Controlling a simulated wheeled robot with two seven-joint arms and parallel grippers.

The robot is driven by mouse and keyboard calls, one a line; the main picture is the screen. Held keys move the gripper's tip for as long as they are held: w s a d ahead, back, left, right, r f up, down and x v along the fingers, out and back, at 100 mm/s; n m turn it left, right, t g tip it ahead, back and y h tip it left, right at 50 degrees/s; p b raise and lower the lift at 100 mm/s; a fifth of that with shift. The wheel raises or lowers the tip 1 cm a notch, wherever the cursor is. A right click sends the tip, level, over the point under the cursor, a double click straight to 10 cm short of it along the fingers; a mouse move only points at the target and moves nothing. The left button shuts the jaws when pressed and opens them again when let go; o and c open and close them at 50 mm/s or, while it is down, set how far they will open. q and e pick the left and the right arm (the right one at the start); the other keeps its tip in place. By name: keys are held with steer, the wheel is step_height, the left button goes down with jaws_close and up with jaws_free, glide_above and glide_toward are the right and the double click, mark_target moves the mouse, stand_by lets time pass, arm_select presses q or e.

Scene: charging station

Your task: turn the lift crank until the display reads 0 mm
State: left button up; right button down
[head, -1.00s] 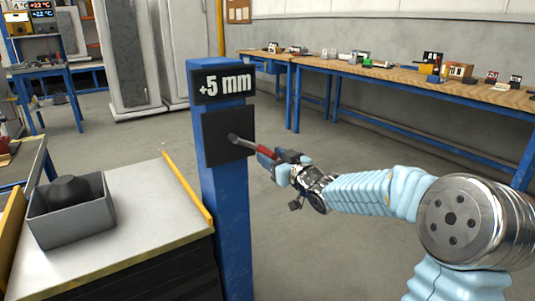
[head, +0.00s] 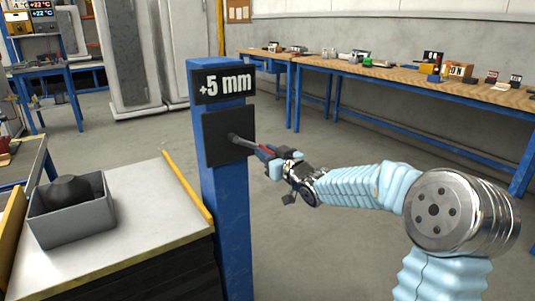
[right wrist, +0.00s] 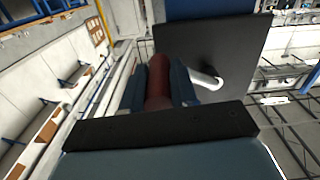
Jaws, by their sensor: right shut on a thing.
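The display (head: 223,85) at the top of the blue post (head: 226,205) reads +5 mm. Below it is a black plate (head: 228,148), which also shows in the right wrist view (right wrist: 215,45). The lift crank (head: 247,145) comes out of the plate as a grey metal arm, pointing right and slightly down. Its red handle (right wrist: 158,80) is between the fingers of my right gripper (head: 276,158), which is shut on it. In the right wrist view the crank's metal arm (right wrist: 208,81) shows right of the fingers. My left gripper is not in view.
A workbench (head: 130,235) with a grey bin (head: 95,228) holding a dark object stands left of the post. A yellow strip (head: 187,187) runs along its edge near the post. A long table (head: 400,72) with small devices stands behind. The floor between is clear.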

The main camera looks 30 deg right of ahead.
steer(key=shift+a+f+m+b, duration=0.4)
steer(key=shift+f+m+b, duration=0.2)
steer(key=shift+f+m, duration=0.2)
steer(key=shift+s+a+f+m+b, duration=0.15)
steer(key=shift+a+m, duration=0.1)
steer(key=shift+m, duration=0.25)
steer(key=shift+w+a+f+m+b, duration=0.1)
steer(key=shift+a+f+m+b, duration=0.1)
steer(key=shift+m, duration=0.3)
steer(key=c, duration=0.9)
jaws_free()
steer(key=shift+r, duration=0.1)
steer(key=shift+s, duration=0.1)
